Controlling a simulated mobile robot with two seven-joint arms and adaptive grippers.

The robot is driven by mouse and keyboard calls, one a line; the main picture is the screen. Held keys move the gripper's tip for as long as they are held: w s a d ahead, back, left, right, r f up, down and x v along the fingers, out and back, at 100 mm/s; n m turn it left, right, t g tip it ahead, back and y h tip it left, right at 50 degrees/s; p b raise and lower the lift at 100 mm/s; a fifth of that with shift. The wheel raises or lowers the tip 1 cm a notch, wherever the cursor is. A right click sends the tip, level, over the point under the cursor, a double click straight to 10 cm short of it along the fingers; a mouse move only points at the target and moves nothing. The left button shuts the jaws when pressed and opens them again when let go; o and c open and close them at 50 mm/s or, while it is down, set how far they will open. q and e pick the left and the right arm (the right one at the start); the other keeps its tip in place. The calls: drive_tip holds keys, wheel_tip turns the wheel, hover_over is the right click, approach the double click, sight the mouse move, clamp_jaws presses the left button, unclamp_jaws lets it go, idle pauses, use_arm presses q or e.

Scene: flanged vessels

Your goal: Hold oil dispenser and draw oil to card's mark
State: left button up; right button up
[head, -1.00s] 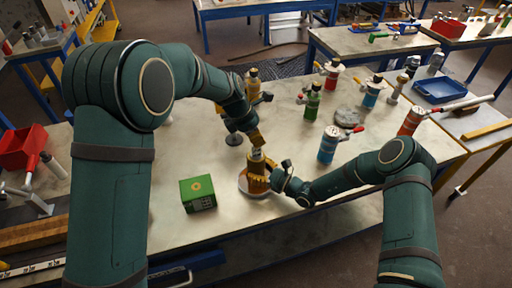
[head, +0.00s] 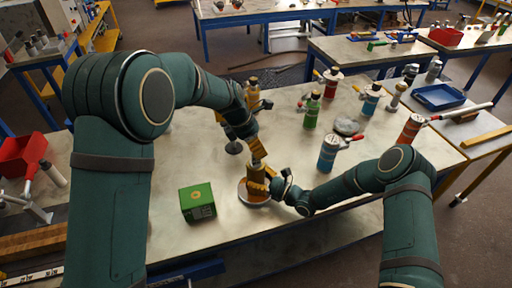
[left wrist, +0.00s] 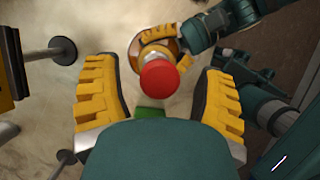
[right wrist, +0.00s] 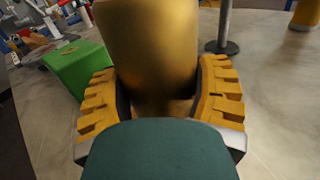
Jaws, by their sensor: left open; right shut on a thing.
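The oil dispenser (head: 258,173), a gold cylinder, stands upright on a round orange-and-white base near the table's front edge. My right gripper (head: 268,186) is shut around its body; the right wrist view shows the gold wall (right wrist: 150,55) between the fingers. My left gripper (head: 258,152) is above the dispenser, pointing down and open. In the left wrist view the dispenser's round red top (left wrist: 160,77) lies between the spread fingers, touching neither. A green box (head: 197,202) with a yellowish mark on top stands left of the dispenser. I cannot make out a separate card or its mark.
Several coloured vessels stand to the right and behind, including a blue one (head: 327,153), a green one (head: 312,110) and a red one (head: 331,85). A grey disc (head: 347,125) lies among them. The table is clear between the green box and the dispenser.

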use_arm(q)
drive_tip(key=v, duration=0.6)
idle(0.3)
drive_tip(key=shift+r, duration=0.15)
drive_tip(key=v, duration=1.1)
drive_tip(key=shift+r, duration=0.4)
drive_tip(key=shift+s+a, duration=0.1)
use_arm(e)
drive_tip(key=o, duration=1.4)
drive_tip(key=shift+c, duration=0.2)
